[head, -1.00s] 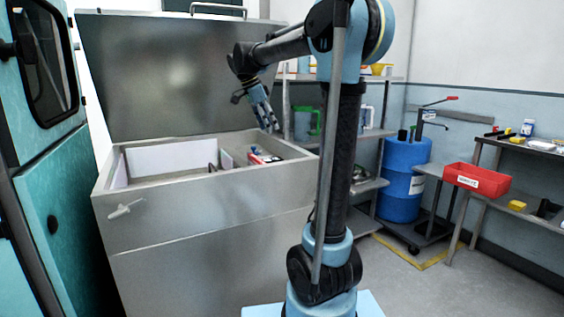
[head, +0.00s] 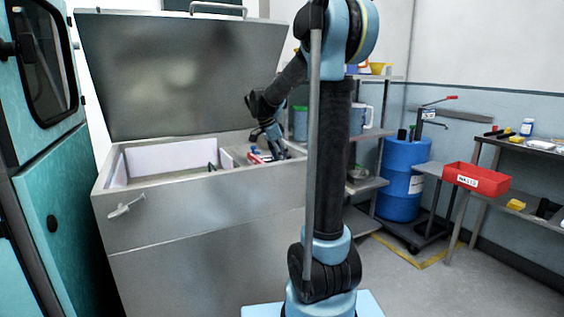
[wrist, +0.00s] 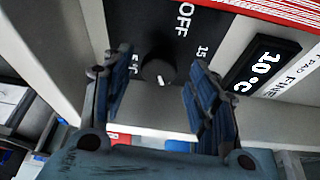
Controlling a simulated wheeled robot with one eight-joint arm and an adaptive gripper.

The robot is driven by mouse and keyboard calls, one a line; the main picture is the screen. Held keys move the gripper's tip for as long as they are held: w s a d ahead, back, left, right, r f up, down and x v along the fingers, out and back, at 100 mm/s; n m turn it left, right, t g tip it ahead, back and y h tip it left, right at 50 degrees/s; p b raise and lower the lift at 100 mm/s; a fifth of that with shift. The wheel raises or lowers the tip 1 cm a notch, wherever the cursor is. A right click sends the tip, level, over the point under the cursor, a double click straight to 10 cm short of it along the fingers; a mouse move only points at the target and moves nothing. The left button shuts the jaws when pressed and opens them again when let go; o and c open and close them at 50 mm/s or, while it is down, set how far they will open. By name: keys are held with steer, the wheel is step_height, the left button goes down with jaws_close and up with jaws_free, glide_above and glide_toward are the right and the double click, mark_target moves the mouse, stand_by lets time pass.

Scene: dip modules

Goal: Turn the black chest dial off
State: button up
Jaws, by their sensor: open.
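The black chest dial (wrist: 158,70) is a round knob on a black panel (wrist: 160,28) marked OFF, 5°C and 15. Its white mark points toward the bottom of the wrist view, away from OFF. My gripper (wrist: 160,76) is open, with one blue ribbed finger on each side of the dial in that view. I cannot tell whether either finger touches it. In the head view my gripper (head: 277,150) is down at the right end of the open steel chest (head: 200,215), and the dial cannot be made out there.
A display (wrist: 262,66) reading 10°C lies right of the dial. A red ribbed item (wrist: 270,10) runs along the top of the wrist view. The chest's raised lid (head: 185,75) stands behind the opening. A shelf (head: 370,185) with jugs stands right of the chest.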

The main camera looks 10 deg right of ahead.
steer(key=shift+d+f, duration=0.15)
steer(key=shift+f, duration=0.25)
steer(key=c, duration=1.1)
steer(key=shift+o, duration=0.2)
